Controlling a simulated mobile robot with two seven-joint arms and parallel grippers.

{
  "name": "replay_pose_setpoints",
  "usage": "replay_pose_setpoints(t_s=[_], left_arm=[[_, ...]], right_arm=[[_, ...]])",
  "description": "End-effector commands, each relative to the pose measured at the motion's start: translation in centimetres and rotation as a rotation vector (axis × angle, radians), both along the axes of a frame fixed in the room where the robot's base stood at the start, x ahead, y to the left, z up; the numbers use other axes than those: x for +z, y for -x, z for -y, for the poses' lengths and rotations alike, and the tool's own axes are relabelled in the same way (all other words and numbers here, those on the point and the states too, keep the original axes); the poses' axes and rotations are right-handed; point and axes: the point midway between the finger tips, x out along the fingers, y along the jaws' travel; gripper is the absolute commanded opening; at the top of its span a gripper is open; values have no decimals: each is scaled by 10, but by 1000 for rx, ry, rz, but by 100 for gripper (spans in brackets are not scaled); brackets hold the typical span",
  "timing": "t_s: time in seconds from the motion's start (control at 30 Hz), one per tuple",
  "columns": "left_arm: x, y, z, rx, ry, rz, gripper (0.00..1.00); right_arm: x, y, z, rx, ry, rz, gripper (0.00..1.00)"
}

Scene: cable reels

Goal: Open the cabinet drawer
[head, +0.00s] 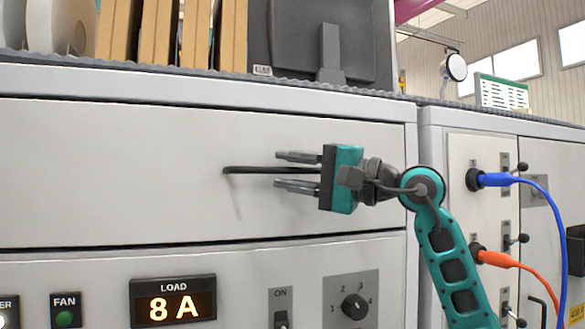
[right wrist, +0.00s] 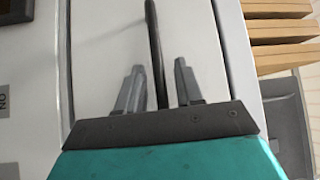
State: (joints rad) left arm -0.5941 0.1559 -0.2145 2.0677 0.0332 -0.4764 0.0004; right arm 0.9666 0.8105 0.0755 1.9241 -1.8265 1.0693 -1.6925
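The cabinet drawer (head: 120,180) is a wide pale grey front below the cabinet top, and it looks closed. Its handle (head: 255,170) is a thin dark horizontal bar. My right gripper (head: 280,172) reaches in from the right with its two grey fingers apart, one above and one below the bar. In the right wrist view the handle (right wrist: 153,40) runs between the open fingers (right wrist: 157,80), with a gap visible on each side. The handle's right end is hidden by the gripper. My left gripper is not in view.
Below the drawer is a panel with a load display (head: 173,301), a fan button (head: 65,310) and a dial (head: 354,306). To the right, a blue cable (head: 545,215) and an orange cable (head: 525,268) are plugged in.

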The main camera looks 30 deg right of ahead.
Motion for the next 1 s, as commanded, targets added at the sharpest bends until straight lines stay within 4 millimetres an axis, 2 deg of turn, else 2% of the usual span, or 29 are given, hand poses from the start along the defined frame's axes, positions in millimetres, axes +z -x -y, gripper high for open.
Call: replay_pose_setpoints(t_s=[0.17,0.57,1.0], left_arm=[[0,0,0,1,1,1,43],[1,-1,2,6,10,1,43],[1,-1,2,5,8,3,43]], right_arm=[[0,0,0,0,0,0,36],[0,0,0,0,0,0,0],[0,0,0,1,1,-1,0]])
